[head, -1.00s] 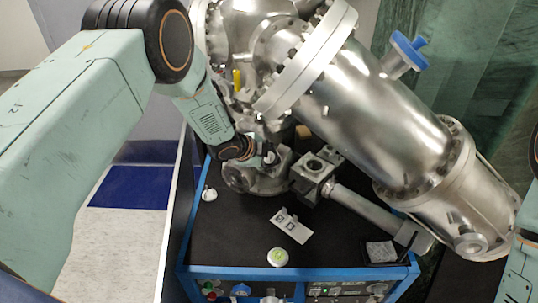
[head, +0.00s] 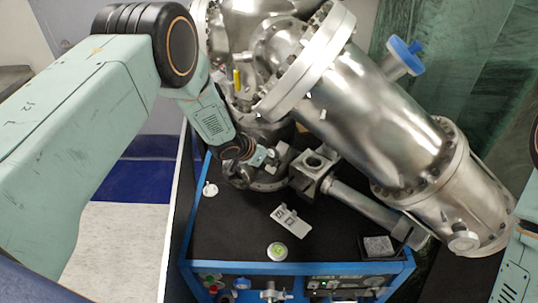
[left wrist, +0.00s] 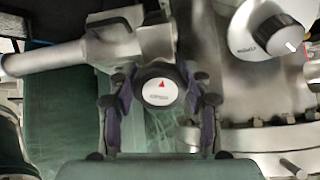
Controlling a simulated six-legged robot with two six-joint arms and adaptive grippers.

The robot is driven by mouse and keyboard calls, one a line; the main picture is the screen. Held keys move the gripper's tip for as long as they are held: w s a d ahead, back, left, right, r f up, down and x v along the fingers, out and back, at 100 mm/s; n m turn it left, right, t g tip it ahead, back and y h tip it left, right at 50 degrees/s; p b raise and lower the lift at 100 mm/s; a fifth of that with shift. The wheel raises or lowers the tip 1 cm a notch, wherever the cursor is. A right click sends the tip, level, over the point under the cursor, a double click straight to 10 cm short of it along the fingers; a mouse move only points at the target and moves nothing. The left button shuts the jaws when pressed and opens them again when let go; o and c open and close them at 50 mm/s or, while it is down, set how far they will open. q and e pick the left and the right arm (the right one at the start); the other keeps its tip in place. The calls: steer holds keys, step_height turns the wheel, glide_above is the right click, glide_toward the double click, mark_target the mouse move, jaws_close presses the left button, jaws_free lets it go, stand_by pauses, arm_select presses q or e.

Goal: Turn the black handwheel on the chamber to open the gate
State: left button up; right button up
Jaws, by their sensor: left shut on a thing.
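My left gripper (left wrist: 160,85) shows in the left wrist view with a dark finger on each side of a round part with a white face and a red triangle (left wrist: 160,92). It is shut on this part. My right gripper is out of view.
A black knob (left wrist: 262,28) sits on the metalwork at the upper right of the left wrist view. A blue handle (head: 406,52) sticks out from the chamber. A white plate (head: 290,221) and a round green-centred level (head: 277,251) lie on the black cart top (head: 230,235), whose front is partly clear.

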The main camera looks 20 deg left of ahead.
arm_select(q)
steer(key=n, duration=0.5)
steer(key=shift+d+n+p, duration=0.15)
steer(key=shift+n+p, duration=0.15)
steer(key=n, duration=0.4)
steer(key=shift+d+n, duration=0.1)
steer(key=shift+n, duration=0.2)
steer(key=n, duration=0.5)
steer(key=shift+r, duration=0.15)
steer(key=n, duration=0.5)
steer(key=shift+w+d+r+n, duration=0.1)
steer(key=shift+n, duration=0.6)
steer(key=o, duration=1.2)
steer(key=shift+c, duration=0.2)
